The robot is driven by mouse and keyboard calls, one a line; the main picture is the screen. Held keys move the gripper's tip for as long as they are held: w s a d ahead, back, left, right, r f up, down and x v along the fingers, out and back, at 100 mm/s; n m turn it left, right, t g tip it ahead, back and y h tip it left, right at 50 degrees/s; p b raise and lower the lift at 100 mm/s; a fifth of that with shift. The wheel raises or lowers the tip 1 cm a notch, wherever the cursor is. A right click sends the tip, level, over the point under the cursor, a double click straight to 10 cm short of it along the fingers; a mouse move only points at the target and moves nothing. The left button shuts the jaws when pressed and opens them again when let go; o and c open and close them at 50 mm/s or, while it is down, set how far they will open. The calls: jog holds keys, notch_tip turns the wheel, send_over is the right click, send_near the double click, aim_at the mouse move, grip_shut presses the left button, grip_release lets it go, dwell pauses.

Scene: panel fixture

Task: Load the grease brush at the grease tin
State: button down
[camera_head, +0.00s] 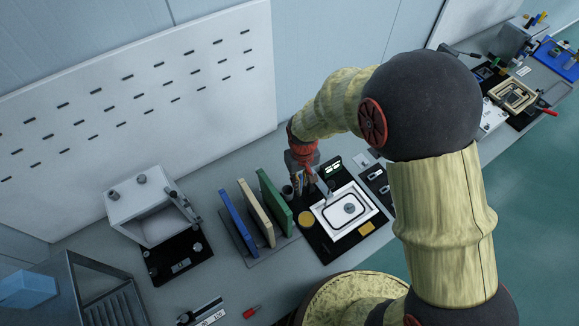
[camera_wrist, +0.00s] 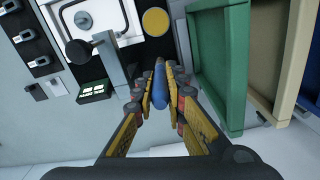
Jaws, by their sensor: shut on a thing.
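My gripper (camera_head: 303,180) hangs over the black mat beside the green panel. In the wrist view my gripper (camera_wrist: 159,88) is shut on a blue-handled tool, which looks like the grease brush (camera_wrist: 159,92). Its narrow brownish end points up the picture, toward the grease tin. The grease tin (camera_wrist: 155,21) shows as a round yellow disc, apart from the brush end. In the head view the tin (camera_head: 306,219) lies on the mat, nearer the front than my gripper. The brush is hard to make out in the head view.
Green (camera_head: 273,202), cream (camera_head: 256,213) and blue (camera_head: 238,222) panels stand upright left of the mat. A white framed fixture (camera_head: 369,214) lies right of the tin, with a grey upright and black knob (camera_wrist: 78,52) close by. A small green display (camera_head: 333,168) stands behind.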

jog(key=s+d+f, duration=0.3)
jog(key=s+d, duration=0.1)
jog(key=s, duration=0.2)
jog(key=shift+w+a+f+b, duration=0.1)
jog(key=shift+f+b, duration=0.45)
jog(key=shift+f, duration=0.4)
jog(key=shift+w+a+f+b, duration=0.15)
jog(key=shift+f+b, duration=0.35)
jog(key=shift+f, duration=0.45)
jog(key=shift+w+a+f+b, duration=0.1)
jog(key=shift+f+b, duration=0.45)
jog(key=shift+f, duration=0.4)
jog(key=shift+f+b, duration=0.4)
jog(key=shift+f, duration=0.15)
jog(key=shift+r, duration=0.1)
notch_tip(320, 180, up, 7)
jog(key=p, duration=0.5)
jog(key=shift+s, duration=0.1)
dwell(0.9)
